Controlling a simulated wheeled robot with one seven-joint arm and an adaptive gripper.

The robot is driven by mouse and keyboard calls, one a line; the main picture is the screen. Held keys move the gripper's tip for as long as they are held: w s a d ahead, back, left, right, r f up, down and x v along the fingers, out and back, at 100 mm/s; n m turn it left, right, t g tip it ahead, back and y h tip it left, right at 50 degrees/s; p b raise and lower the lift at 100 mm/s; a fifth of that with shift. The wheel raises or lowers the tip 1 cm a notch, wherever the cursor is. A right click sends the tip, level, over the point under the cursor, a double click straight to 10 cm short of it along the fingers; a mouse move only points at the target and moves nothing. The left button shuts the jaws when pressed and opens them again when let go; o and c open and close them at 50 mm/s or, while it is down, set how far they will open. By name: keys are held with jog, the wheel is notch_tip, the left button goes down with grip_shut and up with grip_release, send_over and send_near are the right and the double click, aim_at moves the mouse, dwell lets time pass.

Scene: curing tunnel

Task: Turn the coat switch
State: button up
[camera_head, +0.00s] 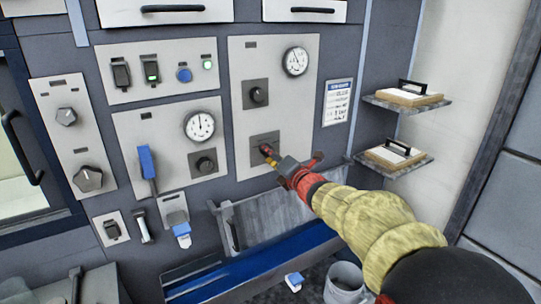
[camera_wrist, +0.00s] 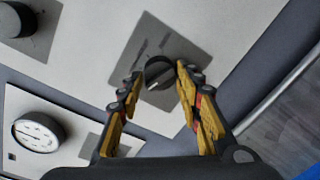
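No label naming the coat switch is readable. My gripper (camera_wrist: 158,72) points at a dark round rotary knob (camera_wrist: 160,73) on a grey square plate, with a pale mark on its lower edge. The fingers are open, one on each side of the knob. A gap shows on the left; the right fingertip is very close, and I cannot tell whether it touches. In the head view my gripper (camera_head: 268,155) reaches the lower plate (camera_head: 257,139) of the tall right panel. The knob there is mostly hidden behind the fingers.
Above on that panel are another knob (camera_head: 258,95) and a gauge (camera_head: 295,61). A panel to the left holds a blue lever (camera_head: 147,165), a gauge (camera_head: 200,127) and a knob (camera_head: 204,163). Shelves (camera_head: 407,104) jut out at right. A blue-edged trough (camera_head: 250,264) lies below my arm.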

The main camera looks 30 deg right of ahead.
jog(key=o, duration=0.3)
jog(key=s, duration=1.2)
jog(key=shift+r, duration=0.3)
